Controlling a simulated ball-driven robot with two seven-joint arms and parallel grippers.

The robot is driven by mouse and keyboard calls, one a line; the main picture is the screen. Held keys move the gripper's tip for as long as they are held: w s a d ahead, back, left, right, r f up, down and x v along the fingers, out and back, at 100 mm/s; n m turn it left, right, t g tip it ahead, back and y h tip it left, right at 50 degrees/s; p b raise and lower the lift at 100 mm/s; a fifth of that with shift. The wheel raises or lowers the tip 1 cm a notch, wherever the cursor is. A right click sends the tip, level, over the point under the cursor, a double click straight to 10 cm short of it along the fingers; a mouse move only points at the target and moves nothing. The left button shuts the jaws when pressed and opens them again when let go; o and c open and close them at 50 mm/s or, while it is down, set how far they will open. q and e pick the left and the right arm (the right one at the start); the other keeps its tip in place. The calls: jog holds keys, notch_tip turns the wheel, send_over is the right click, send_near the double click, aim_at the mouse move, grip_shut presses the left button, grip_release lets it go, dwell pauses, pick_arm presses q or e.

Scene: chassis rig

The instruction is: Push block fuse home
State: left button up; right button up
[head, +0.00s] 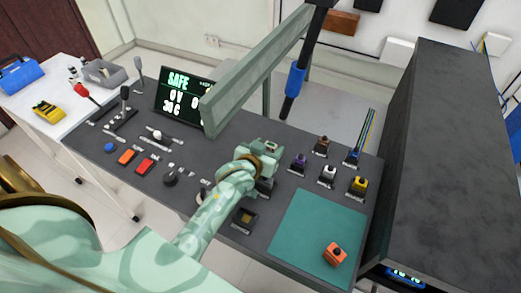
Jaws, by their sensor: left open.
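My left gripper (268,149) is over the middle of the dark control panel (222,150), with its arm coming in from the lower left. It is open, and no held object shows between its fingers. The gripper and wrist hide part of the panel beneath, including most of a dark fitting (266,187). An orange block (335,254) with a dark spot on top lies on the green mat (300,235), apart from the gripper. I cannot tell whether this is the block fuse. A square socket-like fitting (243,217) sits left of the mat. My right gripper is not in view.
Purple (299,162), white (327,175) and yellow (358,186) plugs stand right of the gripper. A green beam (255,75) crosses above the panel. A display (183,95) reads SAFE. A tall dark cabinet (440,150) bounds the right. Much of the mat is clear.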

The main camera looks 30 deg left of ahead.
pick_arm(q)
jog(key=p+v, duration=0.3)
jog(key=v, duration=0.8)
jog(key=shift+s, duration=0.1)
